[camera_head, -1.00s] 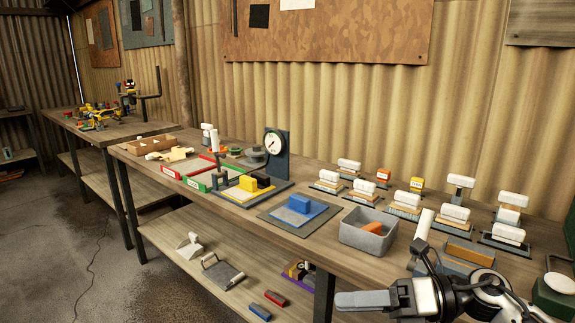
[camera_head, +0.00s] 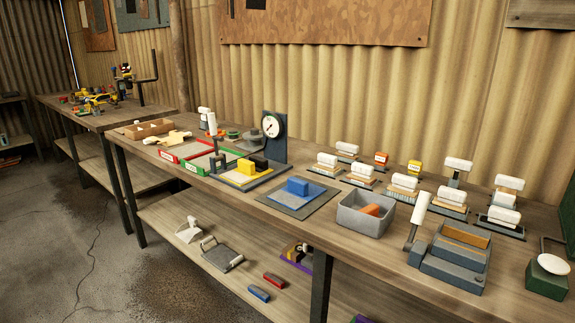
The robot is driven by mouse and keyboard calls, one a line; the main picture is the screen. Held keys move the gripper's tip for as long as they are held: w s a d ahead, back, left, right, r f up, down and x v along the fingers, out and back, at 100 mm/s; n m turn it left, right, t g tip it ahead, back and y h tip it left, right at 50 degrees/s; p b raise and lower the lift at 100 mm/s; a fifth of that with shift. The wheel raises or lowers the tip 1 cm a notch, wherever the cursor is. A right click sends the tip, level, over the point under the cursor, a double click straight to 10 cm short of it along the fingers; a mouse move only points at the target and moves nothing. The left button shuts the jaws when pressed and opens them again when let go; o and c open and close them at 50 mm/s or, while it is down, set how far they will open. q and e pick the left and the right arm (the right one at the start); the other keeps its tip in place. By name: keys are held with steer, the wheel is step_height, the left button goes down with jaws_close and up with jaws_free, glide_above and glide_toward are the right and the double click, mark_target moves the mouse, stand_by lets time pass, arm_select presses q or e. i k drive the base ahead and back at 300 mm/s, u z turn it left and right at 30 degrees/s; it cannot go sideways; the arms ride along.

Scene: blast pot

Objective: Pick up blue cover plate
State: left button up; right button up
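The block looks like a handle on the plate, and this is the only blue piece on the bench top that fits a blue cover plate. I cannot tell whether block and plate are one piece. A smaller blue piece (camera_head: 258,294) lies on the lower shelf beside a red one (camera_head: 275,280). Neither of my grippers is in view.
Right of the mat stands a grey bin (camera_head: 350,220) holding an orange piece, then a grey lever device (camera_head: 455,258). Left of it are a yellow-and-black block fixture (camera_head: 240,178) and a dial gauge (camera_head: 271,125). Several white-handled stamps line the back right.

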mark_target(297, 193)
steer(key=z, duration=1.4)
steer(key=i, duration=0.75)
steer(key=u, duration=0.75)
